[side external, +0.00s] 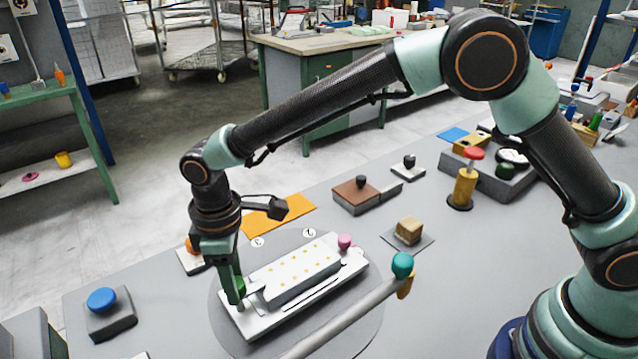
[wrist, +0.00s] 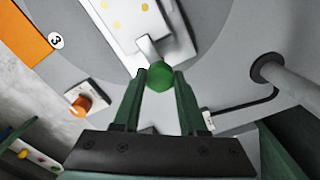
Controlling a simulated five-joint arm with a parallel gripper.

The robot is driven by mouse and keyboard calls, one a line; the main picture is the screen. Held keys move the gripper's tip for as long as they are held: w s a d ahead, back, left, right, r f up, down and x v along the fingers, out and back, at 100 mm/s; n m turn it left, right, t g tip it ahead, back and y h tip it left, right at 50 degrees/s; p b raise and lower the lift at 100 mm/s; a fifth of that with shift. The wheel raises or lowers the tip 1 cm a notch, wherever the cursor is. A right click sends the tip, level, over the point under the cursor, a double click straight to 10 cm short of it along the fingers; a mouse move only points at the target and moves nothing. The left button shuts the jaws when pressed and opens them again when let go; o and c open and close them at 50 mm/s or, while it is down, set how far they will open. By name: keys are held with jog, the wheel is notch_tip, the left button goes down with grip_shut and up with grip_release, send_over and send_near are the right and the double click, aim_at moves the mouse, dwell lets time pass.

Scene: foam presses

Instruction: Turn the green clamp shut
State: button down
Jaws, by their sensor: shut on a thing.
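The green clamp knob (wrist: 160,75) sits between the two fingertips of my gripper (wrist: 160,77) in the wrist view. The gripper is shut on it. In the side view the green knob (side external: 240,287) is at the left end of a white press plate (side external: 262,322), with my gripper (side external: 236,290) reaching down over it. A pale clamp bar runs from the knob toward the white foam block (side external: 300,270) with yellow dots. A pink knob (side external: 345,241) stands at the plate's far right end. Whether the clamp bar presses on the block is hard to tell.
A round turntable (side external: 368,318) lies under the plate. A grey bar with a teal ball (side external: 402,264) crosses in front of it. An orange knob (wrist: 80,106) on a white base stands nearby. A blue button (side external: 101,299), an orange mat (side external: 280,214) and a wooden block (side external: 409,229) lie around.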

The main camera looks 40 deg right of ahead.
jog(key=shift+c, duration=2.2)
grip_release()
notch_tip(320, 180, up, 12)
jog(key=shift+r, duration=0.1)
